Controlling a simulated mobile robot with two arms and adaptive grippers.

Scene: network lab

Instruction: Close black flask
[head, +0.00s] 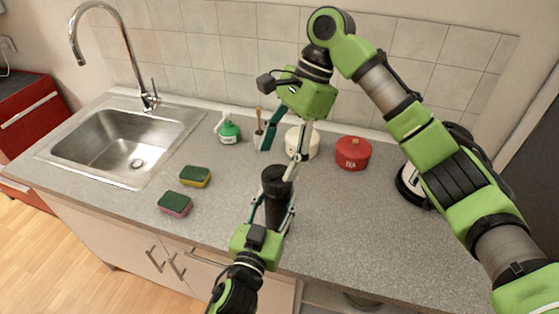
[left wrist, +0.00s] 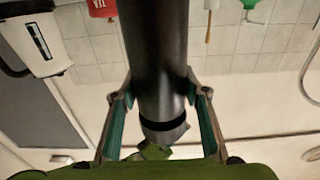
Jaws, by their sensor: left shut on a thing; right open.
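The black flask (head: 277,205) stands upright at the front of the grey counter. My left gripper (head: 273,212) is shut on its body from the front. In the left wrist view, which is upside down, the flask (left wrist: 157,60) runs between the two fingers (left wrist: 158,95). Its upper end there shows a black band and a greyish end piece. In the head view its top is a wide black disc; I cannot tell whether this is a separate lid. My right gripper (head: 280,152) is open, pointing down above and behind the flask, with one finger close to its top.
Behind the flask stand a cream pot (head: 303,143), a red tea tin (head: 353,154), a green soap bottle (head: 229,130) and a brush holder (head: 262,139). Two sponges (head: 195,176) (head: 175,204) and a sink (head: 125,145) are left. A kettle (head: 410,187) is right, partly behind my arm.

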